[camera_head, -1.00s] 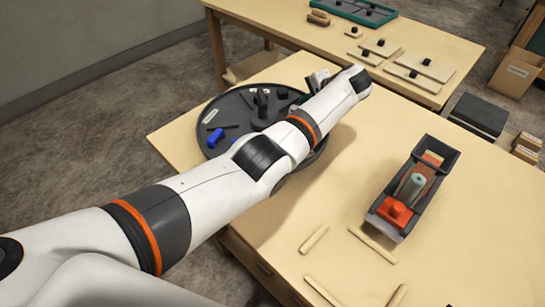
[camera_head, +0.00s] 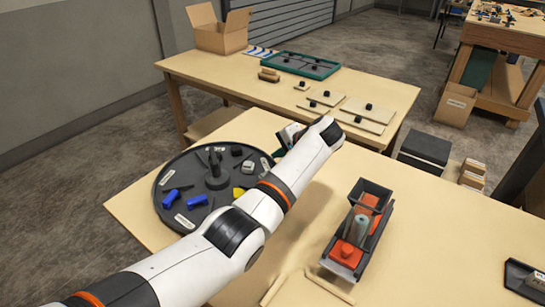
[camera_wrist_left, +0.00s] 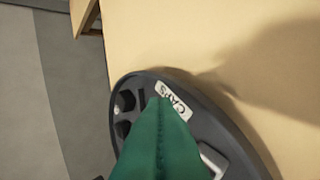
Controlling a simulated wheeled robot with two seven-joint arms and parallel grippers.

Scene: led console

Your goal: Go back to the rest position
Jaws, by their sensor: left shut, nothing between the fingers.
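My left arm reaches in from the bottom left of the head view, over the near table. My left gripper (camera_head: 280,151) is beside the right rim of the round dark tray (camera_head: 165,207), partly hidden behind my own wrist. In the left wrist view, its green fingers (camera_wrist_left: 160,100) are shut together with nothing between them. They are above the tray (camera_wrist_left: 140,78), in front of the label reading CAPS (camera_wrist_left: 174,103). My right gripper is in neither view.
Blue pieces (camera_head: 170,197) and other small parts lie on the tray. A dark open box with orange parts (camera_head: 342,254) stands on the near table (camera_head: 420,245). A far table (camera_head: 225,78) holds flat boards (camera_head: 366,109), a green-framed tray (camera_head: 334,68) and a cardboard box (camera_head: 228,37).

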